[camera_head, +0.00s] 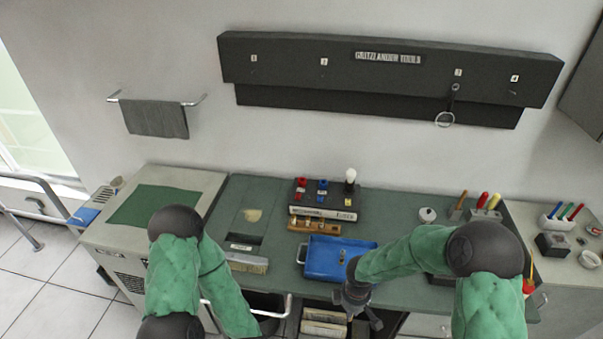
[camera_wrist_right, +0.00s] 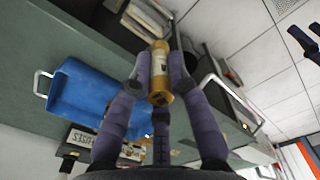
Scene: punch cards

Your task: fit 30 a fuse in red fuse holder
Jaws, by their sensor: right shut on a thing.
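My right gripper (camera_wrist_right: 158,75) is shut on a fuse (camera_wrist_right: 159,72), a cylinder with brass-coloured ends and a pale label; its rating is unreadable here.
The blue tray (camera_head: 322,272) sits at the bench's front edge and also shows in the right wrist view (camera_wrist_right: 78,100). A wooden rack (camera_head: 315,226) with brass pieces stands behind it. Several tool handles (camera_head: 483,200) stand back right.

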